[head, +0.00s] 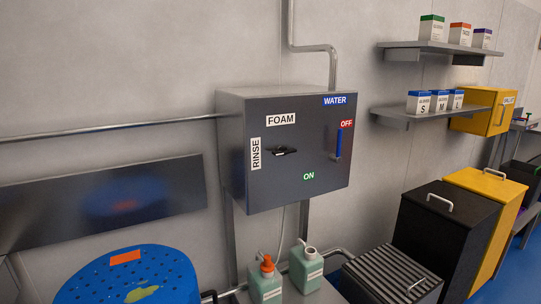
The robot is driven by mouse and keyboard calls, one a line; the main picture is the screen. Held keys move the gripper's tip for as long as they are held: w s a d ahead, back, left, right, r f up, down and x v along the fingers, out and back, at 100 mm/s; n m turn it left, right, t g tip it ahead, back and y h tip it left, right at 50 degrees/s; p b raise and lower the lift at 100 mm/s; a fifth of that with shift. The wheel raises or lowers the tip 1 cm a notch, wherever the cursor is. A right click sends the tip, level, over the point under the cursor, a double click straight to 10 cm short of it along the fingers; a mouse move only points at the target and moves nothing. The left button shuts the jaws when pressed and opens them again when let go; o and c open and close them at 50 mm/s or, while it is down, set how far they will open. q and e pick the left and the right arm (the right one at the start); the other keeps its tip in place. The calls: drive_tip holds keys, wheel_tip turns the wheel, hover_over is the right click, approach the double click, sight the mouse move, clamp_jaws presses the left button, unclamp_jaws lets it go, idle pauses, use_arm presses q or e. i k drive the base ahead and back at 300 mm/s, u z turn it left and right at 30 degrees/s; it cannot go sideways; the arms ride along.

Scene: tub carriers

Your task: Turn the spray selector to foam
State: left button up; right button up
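A dark grey wall box (310,192) hangs in the middle of the head view. The small black spray selector (285,151) is on its front, left of centre. It lies roughly level, but I cannot tell clearly which end is its pointer. The FOAM label (281,119) is above it and the RINSE label (255,153) is to its left, written sideways. A blue water lever (338,143) stands upright on the right of the panel, below the WATER and OFF labels; the green ON label is lower left of it. Neither gripper shows.
Two green bottles (266,284) stand below the box. A blue perforated tub (130,278) is at the lower left. Black and yellow bins (440,235) stand on the right, below shelves (440,47) with boxes. The space before the panel looks clear.

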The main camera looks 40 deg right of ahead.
sight(282, 150)
drive_tip(key=u, duration=2.6)
drive_tip(key=k, duration=2.85)
drive_tip(key=z, duration=2.85)
drive_tip(key=i, duration=0.1)
drive_tip(key=u, duration=0.25)
